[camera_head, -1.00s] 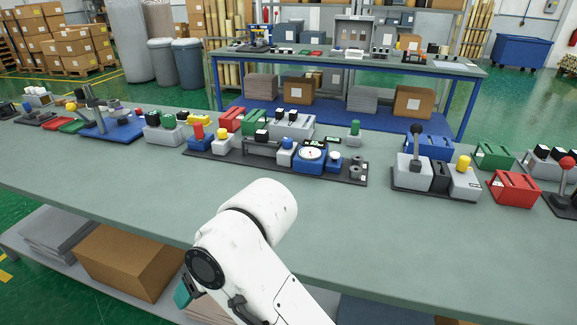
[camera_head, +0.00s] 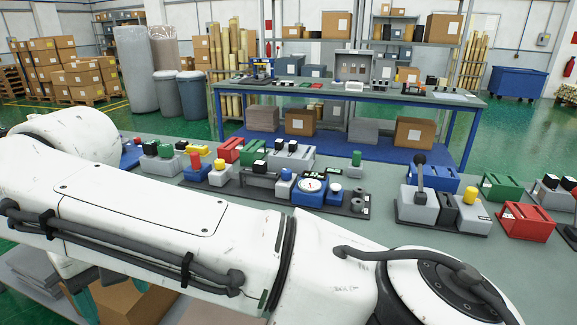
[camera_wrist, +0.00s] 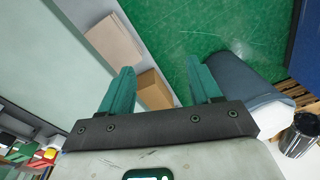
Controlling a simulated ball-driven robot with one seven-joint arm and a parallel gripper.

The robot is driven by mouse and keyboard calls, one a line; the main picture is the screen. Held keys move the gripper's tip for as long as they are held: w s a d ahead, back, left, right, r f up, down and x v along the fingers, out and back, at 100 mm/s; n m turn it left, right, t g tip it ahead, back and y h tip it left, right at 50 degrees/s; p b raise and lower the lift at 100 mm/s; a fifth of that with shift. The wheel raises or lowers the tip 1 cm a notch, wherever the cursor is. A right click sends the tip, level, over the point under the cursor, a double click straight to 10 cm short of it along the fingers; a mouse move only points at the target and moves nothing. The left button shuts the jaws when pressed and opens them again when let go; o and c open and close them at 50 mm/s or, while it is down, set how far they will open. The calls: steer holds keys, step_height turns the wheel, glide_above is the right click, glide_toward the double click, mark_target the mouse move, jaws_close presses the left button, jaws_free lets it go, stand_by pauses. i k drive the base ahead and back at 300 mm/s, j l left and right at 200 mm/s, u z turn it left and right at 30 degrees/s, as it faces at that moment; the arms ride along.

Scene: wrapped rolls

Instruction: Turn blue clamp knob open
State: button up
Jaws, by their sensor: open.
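In the head view, a small blue knob (camera_head: 287,173) on a pale block sits on the dark panel (camera_head: 225,194) on the near bench. I cannot tell which one is the clamp knob. In the wrist view, my gripper (camera_wrist: 161,84) is open and empty, its two teal fingers apart. It points past the bench edge toward the green floor and boxes, away from the panel.
My white arm covers the bench's front and left in the head view. A grey lever unit (camera_head: 419,196), a red block (camera_head: 526,221) and green blocks (camera_head: 500,187) stand to the right. A grey bin (camera_wrist: 240,80) shows in the wrist view.

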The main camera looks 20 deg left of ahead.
mark_target(286, 173)
steer(key=i, duration=1.9)
